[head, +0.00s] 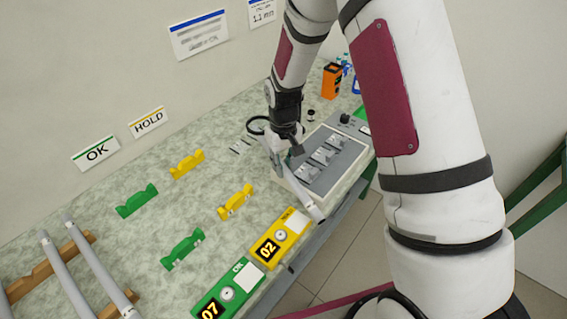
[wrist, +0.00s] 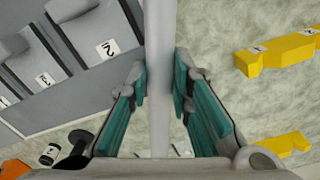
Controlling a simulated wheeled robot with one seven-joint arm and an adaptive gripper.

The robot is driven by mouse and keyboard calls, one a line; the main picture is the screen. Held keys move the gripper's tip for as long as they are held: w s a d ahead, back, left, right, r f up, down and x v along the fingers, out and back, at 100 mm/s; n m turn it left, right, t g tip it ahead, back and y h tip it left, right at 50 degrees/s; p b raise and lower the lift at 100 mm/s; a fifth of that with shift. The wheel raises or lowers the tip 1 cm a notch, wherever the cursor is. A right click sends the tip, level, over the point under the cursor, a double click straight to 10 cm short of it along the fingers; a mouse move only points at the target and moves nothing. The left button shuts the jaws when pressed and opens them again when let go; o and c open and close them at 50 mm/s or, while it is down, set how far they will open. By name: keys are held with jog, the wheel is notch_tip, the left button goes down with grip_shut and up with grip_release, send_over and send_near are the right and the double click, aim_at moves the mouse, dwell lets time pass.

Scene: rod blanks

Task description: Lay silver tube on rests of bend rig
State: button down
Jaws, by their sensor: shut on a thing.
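My gripper (head: 284,148) is shut on a silver tube (head: 303,195). In the wrist view, the tube (wrist: 161,110) runs straight between the two teal finger pads of my gripper (wrist: 160,75). The grey-topped box that looks like the bend rig (head: 346,160) is at the right of the table, with several grey blocks on top. In the head view the tube appears along its left side; I cannot tell its height or whether it touches. In the wrist view the rig (wrist: 85,92) is left of the tube, its blocks carrying number labels.
Yellow rests (head: 236,201) and green rests (head: 183,249) stand left of the rig. Counter boxes, yellow 02 (head: 283,238) and green 07 (head: 228,291), line the front edge. More grey tubes (head: 57,268) lie on a wooden rack at far left. An orange box (head: 331,81) stands behind.

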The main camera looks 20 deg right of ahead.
jog(key=shift+f, duration=0.1)
jog(key=c, duration=1.4)
grip_release()
jog(key=shift+c, duration=0.2)
